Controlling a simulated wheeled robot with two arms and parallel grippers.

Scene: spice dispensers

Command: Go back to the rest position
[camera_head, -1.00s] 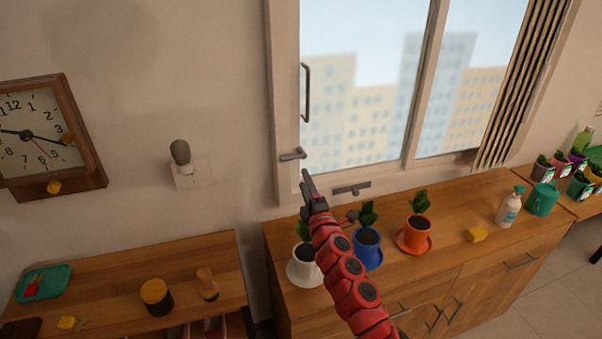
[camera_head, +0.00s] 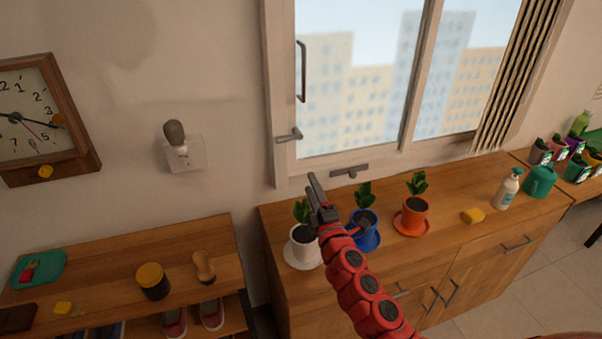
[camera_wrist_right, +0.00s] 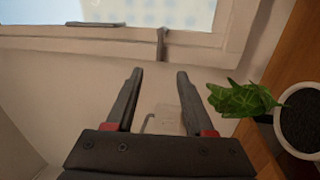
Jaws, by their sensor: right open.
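My right gripper (camera_head: 317,192) is raised in front of the window wall, above the wooden cabinet, near the white pot (camera_head: 303,246) and the blue pot (camera_head: 365,230). In the right wrist view my right gripper (camera_wrist_right: 157,82) is open, with nothing between its fingers. A potted plant (camera_wrist_right: 243,99) stands just right of the fingers there, apart from them. My red right arm covers part of the blue pot and the cabinet front in the head view. My left gripper is not in view.
The wooden cabinet (camera_head: 330,303) also bears an orange pot (camera_head: 412,216), a yellow sponge (camera_head: 472,216), a spray bottle (camera_head: 508,190) and a green watering can (camera_head: 540,181). A lower shelf unit (camera_head: 110,262) stands left, under the clock (camera_head: 32,120). The window (camera_head: 355,90) is behind.

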